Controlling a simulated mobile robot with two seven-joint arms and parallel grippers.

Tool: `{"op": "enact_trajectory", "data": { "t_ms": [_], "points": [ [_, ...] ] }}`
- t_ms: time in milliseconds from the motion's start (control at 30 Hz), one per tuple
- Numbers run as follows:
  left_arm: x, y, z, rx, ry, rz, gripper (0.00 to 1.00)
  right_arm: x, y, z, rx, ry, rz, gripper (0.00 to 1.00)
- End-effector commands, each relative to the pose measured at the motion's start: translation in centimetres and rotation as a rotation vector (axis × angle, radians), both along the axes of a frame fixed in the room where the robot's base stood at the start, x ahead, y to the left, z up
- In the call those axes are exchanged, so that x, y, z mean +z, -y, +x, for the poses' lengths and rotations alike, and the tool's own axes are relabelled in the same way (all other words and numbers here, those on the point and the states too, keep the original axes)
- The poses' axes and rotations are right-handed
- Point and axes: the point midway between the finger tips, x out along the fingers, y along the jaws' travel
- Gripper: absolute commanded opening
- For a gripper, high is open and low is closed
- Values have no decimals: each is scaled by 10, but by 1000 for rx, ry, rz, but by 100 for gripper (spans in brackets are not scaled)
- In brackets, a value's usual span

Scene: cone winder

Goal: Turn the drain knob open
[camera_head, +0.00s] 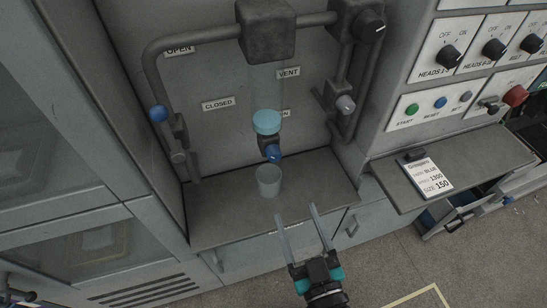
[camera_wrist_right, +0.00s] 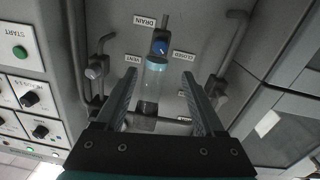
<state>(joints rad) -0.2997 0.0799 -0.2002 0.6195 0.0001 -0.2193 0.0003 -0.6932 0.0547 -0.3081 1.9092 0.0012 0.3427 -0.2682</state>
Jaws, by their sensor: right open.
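The drain knob (camera_head: 273,153) is a small blue knob under the glass cylinder with pale blue liquid (camera_head: 267,122). In the right wrist view the knob (camera_wrist_right: 160,47) shows beside the DRAIN label (camera_wrist_right: 145,21), beyond the cylinder (camera_wrist_right: 155,72). A clear cup (camera_head: 268,181) stands upright on the shelf below the knob. My right gripper (camera_head: 297,213) is open and empty, in front of the shelf and apart from cup and knob. Its two fingers also frame the cylinder in the right wrist view (camera_wrist_right: 160,80). My left gripper is not in view.
A control panel (camera_head: 430,105) and a ledge with a card (camera_head: 427,178) stand right. Open floor lies in front.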

Motion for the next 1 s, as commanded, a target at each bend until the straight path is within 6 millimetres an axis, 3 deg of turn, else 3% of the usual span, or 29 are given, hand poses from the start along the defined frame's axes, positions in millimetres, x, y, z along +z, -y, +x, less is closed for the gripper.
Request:
{"op": "enact_trajectory", "data": {
  "t_ms": [167,800,1000],
  "points": [
    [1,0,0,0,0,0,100,1,-4,16,-1,5,1,71],
    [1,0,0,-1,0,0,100,0,-33,118,0,2,1,71],
    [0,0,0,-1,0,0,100,0,-38,138,0,0,0,71]
  ]
}}
